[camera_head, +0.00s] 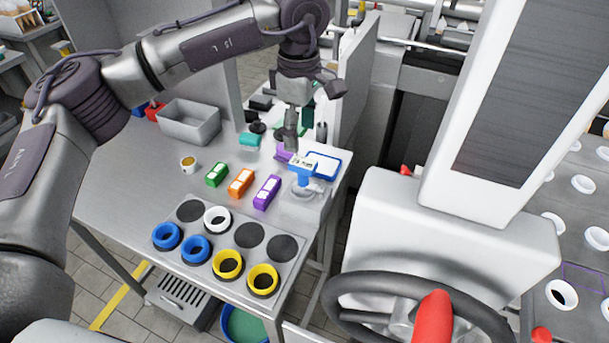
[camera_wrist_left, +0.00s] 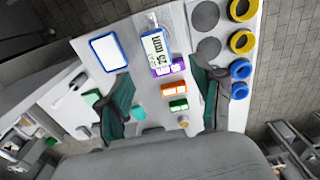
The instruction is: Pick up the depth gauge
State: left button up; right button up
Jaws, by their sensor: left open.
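A blue-framed white piece with dark print (camera_head: 303,164), which looks like the depth gauge, stands near the right edge of the grey table, over a clear block. In the left wrist view, its printed face (camera_wrist_left: 155,46) shows a number and "mm". My left gripper (camera_head: 291,146) points down close above and behind it, seen nearly edge-on. In the wrist view, its two dark fingers (camera_wrist_left: 162,76) are wide apart with nothing between them. The gauge lies beyond the fingertips, and no contact is visible. The gauge's lower part is unclear. My right gripper is not in view.
Purple (camera_head: 267,192), orange (camera_head: 241,182) and green (camera_head: 217,174) blocks lie left of the gauge. A blue-rimmed white tray (camera_head: 336,166) is close on its right. A holed plate (camera_head: 200,265) with blue, white and yellow rings is in front. A grey bin (camera_head: 190,122) stands behind.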

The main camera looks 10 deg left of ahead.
aim_at(304, 162)
pick_arm(q)
notch_tip(304, 162, down, 3)
jog(key=shift+r, duration=0.1)
jog(key=shift+w+f+p, duration=0.1)
jog(key=shift+f+p, duration=0.25)
jog(key=shift+f, duration=0.2)
jog(key=f, duration=0.1)
jog(key=f+p, duration=0.1)
jog(key=f, duration=0.1)
jog(key=f+p, duration=0.1)
jog(key=shift+d+f, duration=0.15)
jog(key=shift+d, duration=0.15)
jog(key=shift+f, duration=0.4)
jog(key=shift+c, duration=0.4)
jog(key=shift+r, duration=0.1)
grip_shut()
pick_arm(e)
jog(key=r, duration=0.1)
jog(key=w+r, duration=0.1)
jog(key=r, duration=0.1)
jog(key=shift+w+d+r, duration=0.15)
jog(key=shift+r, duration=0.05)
